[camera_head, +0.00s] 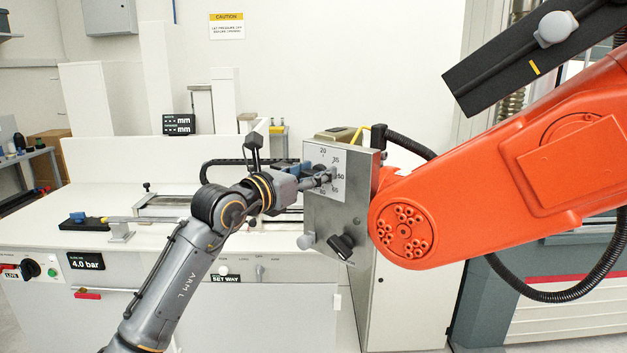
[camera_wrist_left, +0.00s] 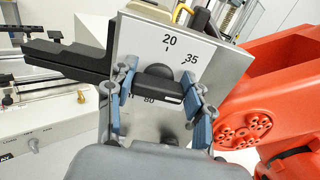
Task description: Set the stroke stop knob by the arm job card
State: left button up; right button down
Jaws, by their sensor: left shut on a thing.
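A metal panel (camera_head: 330,225) carries a white dial plate (camera_head: 313,160) with numbers including 20, 35, 50 and 80. The dark stroke stop knob (camera_wrist_left: 160,74) stands at the dial's middle. My left gripper (camera_head: 329,178) is shut on this knob, with its blue-padded fingers (camera_wrist_left: 163,95) on either side of it in the left wrist view. The fingers hide most of the knob in the head view, and I cannot tell which number it points to. I cannot make out the arm job card. My right gripper is not in view.
A large orange arm (camera_head: 500,160) stands close on the right. A white bench (camera_head: 60,215) with a 4.0 bar display (camera_head: 86,261) lies left. A black hose runs behind the panel.

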pick_arm(q)
jog(key=o, duration=1.2)
jog(key=shift+c, duration=0.2)
jog(key=v, duration=1.2)
